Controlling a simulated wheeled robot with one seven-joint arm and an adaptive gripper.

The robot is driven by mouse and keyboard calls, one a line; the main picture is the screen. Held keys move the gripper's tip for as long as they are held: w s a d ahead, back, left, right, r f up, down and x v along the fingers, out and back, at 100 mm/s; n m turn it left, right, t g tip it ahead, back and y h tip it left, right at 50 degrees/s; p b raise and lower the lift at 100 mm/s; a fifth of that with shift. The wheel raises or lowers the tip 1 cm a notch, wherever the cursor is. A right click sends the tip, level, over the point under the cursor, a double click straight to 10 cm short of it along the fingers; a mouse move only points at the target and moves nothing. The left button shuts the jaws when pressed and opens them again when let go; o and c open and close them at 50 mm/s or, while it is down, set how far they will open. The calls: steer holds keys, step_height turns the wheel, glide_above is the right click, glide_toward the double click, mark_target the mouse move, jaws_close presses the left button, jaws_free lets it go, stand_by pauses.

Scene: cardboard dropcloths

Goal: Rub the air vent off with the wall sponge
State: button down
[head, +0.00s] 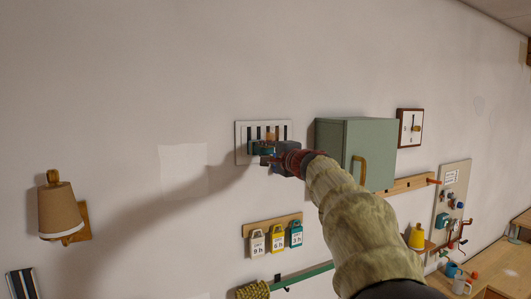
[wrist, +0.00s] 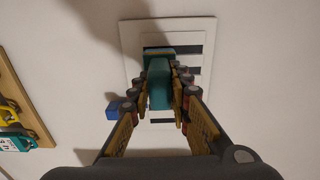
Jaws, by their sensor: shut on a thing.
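The air vent (head: 243,131) is a white wall panel with dark slots, high on the wall in the head view. It also shows in the wrist view (wrist: 205,32), upright behind my fingers. My gripper (head: 270,157) is in front of the vent's lower part. In the wrist view my gripper (wrist: 160,77) is shut on a teal block, which I take for the wall sponge (wrist: 159,92). Its far end overlaps the vent; I cannot tell whether it touches. The sponge also shows in the head view (head: 260,148). My gripper and the sponge hide part of the slots.
A green cabinet (head: 345,135) juts from the wall right of the vent. A rack of tags (head: 275,238) hangs below. A wall lamp (head: 60,208) is at the left. A small blue block (wrist: 112,111) shows left of my fingers. The wall left of the vent is mostly bare.

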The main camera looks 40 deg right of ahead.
steer(key=shift+f+b, duration=0.45)
steer(key=shift+f, duration=0.4)
steer(key=d+r+p, duration=0.4)
steer(key=r+p, duration=0.2)
steer(key=r, duration=0.3)
steer(key=s+d+f+b, duration=0.1)
steer(key=d+f+b, duration=0.2)
steer(key=f+b, duration=0.6)
steer(key=b, duration=0.3)
steer(key=shift+s+d, duration=0.15)
steer(key=shift+s, duration=0.1)
stand_by(1.5)
